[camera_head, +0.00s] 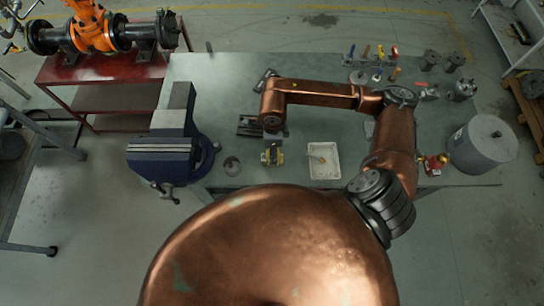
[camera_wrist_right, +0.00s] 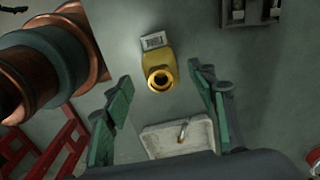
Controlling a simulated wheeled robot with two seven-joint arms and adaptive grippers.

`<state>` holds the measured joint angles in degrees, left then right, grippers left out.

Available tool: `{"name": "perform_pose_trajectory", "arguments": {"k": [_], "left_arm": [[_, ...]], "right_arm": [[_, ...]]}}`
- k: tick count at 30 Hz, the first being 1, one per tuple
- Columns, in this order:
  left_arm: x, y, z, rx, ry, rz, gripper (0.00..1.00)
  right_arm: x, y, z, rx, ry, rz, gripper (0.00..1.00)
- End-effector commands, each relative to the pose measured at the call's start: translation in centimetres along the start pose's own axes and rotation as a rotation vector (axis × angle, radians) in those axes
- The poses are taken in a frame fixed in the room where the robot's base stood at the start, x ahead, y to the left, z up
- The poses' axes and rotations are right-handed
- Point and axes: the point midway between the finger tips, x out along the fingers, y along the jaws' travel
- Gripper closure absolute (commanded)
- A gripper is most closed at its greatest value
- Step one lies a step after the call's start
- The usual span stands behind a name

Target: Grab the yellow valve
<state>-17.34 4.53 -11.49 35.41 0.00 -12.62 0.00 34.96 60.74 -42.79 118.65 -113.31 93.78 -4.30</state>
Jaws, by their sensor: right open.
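The yellow valve (camera_wrist_right: 158,62) shows in the right wrist view with a round dark opening and a pale label plate beside it. It lies on the grey-green table (camera_head: 225,100), and in the head view its yellow body (camera_head: 279,156) shows left of the white tray. My right gripper (camera_wrist_right: 161,84) is open, its green-padded fingers on either side of the valve in the picture, with visible gaps to both. I cannot tell how far above the valve it is. In the head view the right arm's end partly hides this spot. My left gripper is not in view.
A white tray (camera_head: 323,173) with a small item inside lies right of the valve. A blue vise (camera_head: 165,160) stands at left, with a dark fixture (camera_head: 247,126) between. A grey cylinder (camera_head: 482,145) and a red-and-yellow fitting (camera_head: 432,164) stand at right. Small tools sit at the back.

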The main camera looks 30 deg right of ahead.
Motion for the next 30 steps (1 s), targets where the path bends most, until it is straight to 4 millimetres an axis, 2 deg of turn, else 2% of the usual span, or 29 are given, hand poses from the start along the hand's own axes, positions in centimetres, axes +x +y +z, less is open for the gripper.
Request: {"name": "perform_pose_trajectory", "arguments": {"k": [9,13,19,30], "left_arm": [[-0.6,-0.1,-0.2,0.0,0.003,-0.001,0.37],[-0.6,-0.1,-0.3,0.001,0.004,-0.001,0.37],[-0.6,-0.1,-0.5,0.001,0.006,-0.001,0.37],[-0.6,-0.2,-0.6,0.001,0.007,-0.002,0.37]], "right_arm": [[4.3,-0.1,0.1,0.0,-0.001,0.004,0.48],[5.0,-0.1,0.1,-0.003,-0.003,0.002,0.48],[5.0,-0.1,0.2,-0.005,-0.003,0.002,0.48],[5.0,-0.1,0.2,-0.004,-0.003,0.002,0.73]]}}
